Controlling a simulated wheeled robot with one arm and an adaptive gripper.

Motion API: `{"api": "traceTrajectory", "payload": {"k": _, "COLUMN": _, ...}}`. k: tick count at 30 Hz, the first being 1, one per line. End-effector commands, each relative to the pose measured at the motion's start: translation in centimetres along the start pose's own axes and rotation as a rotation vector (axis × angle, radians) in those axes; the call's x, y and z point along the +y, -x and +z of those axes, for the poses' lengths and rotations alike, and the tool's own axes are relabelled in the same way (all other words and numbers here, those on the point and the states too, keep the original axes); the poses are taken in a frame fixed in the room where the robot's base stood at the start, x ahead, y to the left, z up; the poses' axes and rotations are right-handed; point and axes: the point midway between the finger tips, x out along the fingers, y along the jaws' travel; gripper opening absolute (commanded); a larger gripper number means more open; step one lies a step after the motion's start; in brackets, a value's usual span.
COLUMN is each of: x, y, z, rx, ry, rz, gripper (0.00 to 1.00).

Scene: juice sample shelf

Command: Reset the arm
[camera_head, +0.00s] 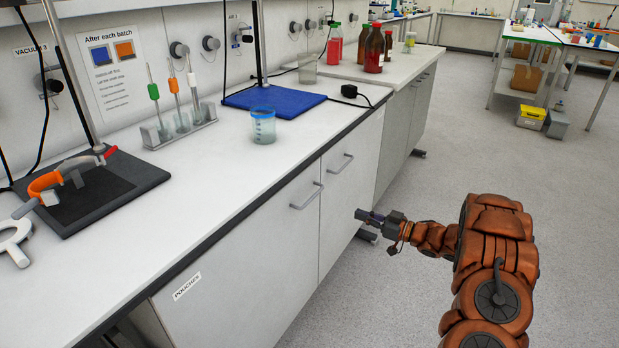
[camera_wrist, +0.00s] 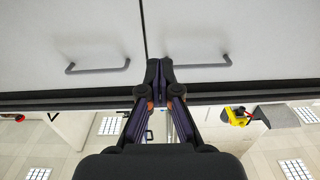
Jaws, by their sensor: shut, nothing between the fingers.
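My orange-brown arm (camera_head: 495,245) reaches in from the right of the head view, over the floor and beside the bench. My gripper (camera_head: 365,215) is at its end, below the benchtop level and in front of the white cabinet doors. In the wrist view my gripper (camera_wrist: 159,72) has its two dark fingertips together, with nothing between them. The cabinet doors with two grey handles show behind the tips. I cannot tell the exact gap between the tips and the doors.
The white bench (camera_head: 215,180) runs along the left, its front edge near my arm. A beaker (camera_head: 263,125), a tube rack (camera_head: 180,130), a blue mat (camera_head: 235,97) and red-brown bottles (camera_head: 374,50) stand on the benches. The grey floor (camera_head: 400,290) around my arm is clear.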

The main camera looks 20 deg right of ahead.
Motion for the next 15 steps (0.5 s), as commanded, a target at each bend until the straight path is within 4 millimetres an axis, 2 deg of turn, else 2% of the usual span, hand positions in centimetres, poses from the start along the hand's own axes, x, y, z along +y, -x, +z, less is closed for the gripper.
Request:
{"api": "traceTrajectory", "payload": {"k": 7, "x": 0.8, "y": -0.7, "z": -0.4, "rx": -0.039, "ry": 0.024, "rz": 0.034, "gripper": 0.00}}
{"api": "traceTrajectory", "payload": {"k": 15, "x": 5.2, "y": -3.2, "z": -2.9, "rx": -0.242, "ry": 0.128, "rz": 0.258, "gripper": 0.00}}
